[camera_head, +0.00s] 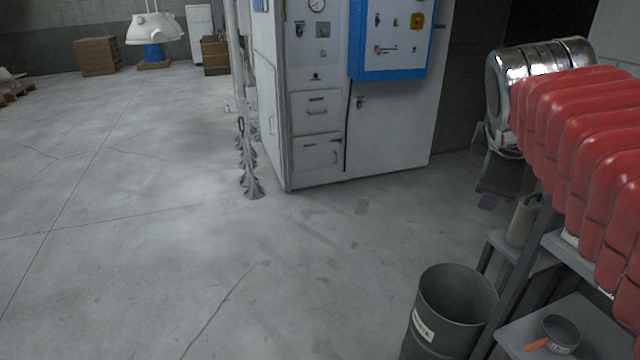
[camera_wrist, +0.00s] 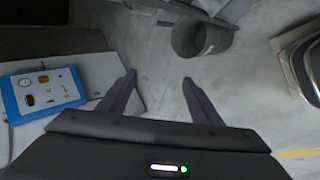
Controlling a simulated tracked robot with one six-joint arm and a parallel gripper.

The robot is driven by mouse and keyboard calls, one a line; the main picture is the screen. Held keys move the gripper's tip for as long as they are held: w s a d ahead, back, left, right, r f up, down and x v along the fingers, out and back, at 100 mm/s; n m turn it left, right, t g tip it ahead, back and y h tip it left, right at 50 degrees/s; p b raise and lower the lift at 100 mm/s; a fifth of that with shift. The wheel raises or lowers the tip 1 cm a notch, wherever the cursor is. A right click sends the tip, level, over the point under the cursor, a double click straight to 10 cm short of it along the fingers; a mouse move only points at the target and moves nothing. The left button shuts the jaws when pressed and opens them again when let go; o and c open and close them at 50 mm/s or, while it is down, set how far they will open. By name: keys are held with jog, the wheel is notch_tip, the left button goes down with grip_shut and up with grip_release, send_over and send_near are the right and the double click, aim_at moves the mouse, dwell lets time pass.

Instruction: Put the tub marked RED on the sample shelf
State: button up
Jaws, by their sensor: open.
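No tub with a readable RED mark shows in either view. My gripper (camera_wrist: 159,79) is open in the wrist view, with its two dark fingers apart and only floor between them. In the head view, a dark part with a purplish tip below the chrome cylinder may be my gripper, partly hidden. A grey shelf unit (camera_head: 563,248) stands at the right edge, largely covered by a red ribbed body. I cannot tell whether it is the sample shelf. Its lower board holds a dark round dish (camera_head: 560,332) with an orange handle.
A grey open bin (camera_head: 440,310) with a white label stands beside the shelf; it also shows in the wrist view (camera_wrist: 203,40). A chrome cylinder (camera_head: 540,68) and red ribbed body (camera_head: 590,130) fill the upper right. A white cabinet (camera_head: 395,125) stands behind.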

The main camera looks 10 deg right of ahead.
jog(key=s+a+f+m+y, duration=0.2)
jog(key=s+a+f+m, duration=0.2)
jog(key=a+f, duration=0.6)
jog(key=s+a+f+m+g+y, duration=0.1)
jog(key=s+a+f+m+y, duration=0.2)
jog(key=a+f, duration=0.7)
jog(key=shift+s+a+f+m+y, duration=0.2)
jog(key=shift+s+a+m+y, duration=0.15)
jog(key=shift+s+m, duration=0.85)
jog(key=shift+c, duration=0.4)
